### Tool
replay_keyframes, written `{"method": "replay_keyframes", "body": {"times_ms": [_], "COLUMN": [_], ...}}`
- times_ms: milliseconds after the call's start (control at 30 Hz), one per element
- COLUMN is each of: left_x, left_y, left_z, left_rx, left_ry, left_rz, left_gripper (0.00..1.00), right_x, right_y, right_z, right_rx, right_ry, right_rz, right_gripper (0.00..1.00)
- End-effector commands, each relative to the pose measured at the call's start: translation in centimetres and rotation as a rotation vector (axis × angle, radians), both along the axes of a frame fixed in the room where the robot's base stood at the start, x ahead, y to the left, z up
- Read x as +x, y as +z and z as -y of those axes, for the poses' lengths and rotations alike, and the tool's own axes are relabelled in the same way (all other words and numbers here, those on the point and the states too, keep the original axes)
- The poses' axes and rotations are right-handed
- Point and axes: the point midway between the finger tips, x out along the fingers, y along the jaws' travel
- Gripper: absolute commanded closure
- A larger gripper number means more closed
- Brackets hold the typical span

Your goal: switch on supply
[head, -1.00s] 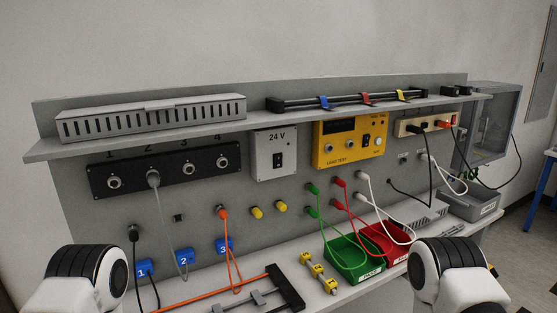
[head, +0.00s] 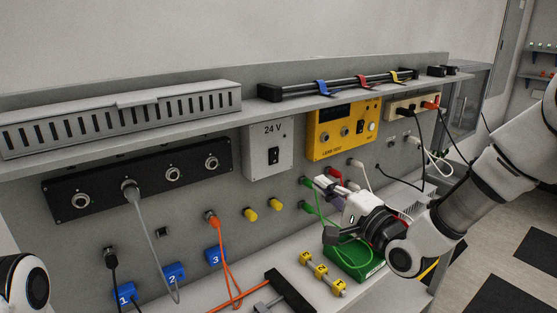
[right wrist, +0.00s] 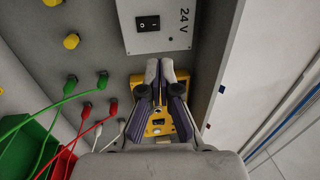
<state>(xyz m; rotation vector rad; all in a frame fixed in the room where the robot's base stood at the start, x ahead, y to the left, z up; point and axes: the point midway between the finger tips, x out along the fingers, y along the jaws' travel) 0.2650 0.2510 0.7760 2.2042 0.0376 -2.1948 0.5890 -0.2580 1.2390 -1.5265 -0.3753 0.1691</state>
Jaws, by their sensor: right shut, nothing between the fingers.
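The supply is a light grey box marked 24 V (head: 267,140) on the grey back panel, with a black rocker switch (head: 273,155) on its front. In the right wrist view the box (right wrist: 160,40) is at the top, turned sideways, with its switch (right wrist: 148,23) in clear sight. My right gripper (head: 328,188) is shut and empty, in front of the panel, right of and below the box and apart from it. In the right wrist view its fingers (right wrist: 160,68) lie below the box, over the yellow lead tester (right wrist: 158,120). My left gripper is out of view.
The yellow lead tester (head: 342,128) hangs right of the supply. A shelf (head: 150,147) juts out above both. Green leads and a green bin (head: 350,262) are near my right gripper. A black socket strip (head: 100,187) is at left.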

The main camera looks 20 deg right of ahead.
Motion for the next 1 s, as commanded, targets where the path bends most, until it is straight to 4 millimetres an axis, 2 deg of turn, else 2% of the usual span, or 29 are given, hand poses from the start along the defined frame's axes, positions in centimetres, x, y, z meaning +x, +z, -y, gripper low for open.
{"method": "replay_keyframes", "body": {"times_ms": [233, 367, 467, 800, 1000], "left_x": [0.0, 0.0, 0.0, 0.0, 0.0], "left_y": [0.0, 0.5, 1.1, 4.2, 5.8], "left_z": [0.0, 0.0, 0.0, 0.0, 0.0], "left_rx": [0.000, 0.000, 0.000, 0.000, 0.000], "left_ry": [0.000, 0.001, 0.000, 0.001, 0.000], "left_rz": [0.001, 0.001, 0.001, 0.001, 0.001], "left_gripper": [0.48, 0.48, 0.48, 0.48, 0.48], "right_x": [0.1, 0.9, 2.3, 9.2, 12.2], "right_y": [-0.1, 0.0, 0.3, 1.4, 1.8], "right_z": [0.0, -0.3, -0.9, -3.5, -4.5], "right_rx": [-0.002, -0.007, -0.007, -0.006, -0.004], "right_ry": [0.000, 0.000, 0.001, 0.001, 0.001], "right_rz": [-0.003, -0.006, -0.005, -0.005, -0.005], "right_gripper": [1.00, 1.00, 1.00, 1.00, 1.00]}}
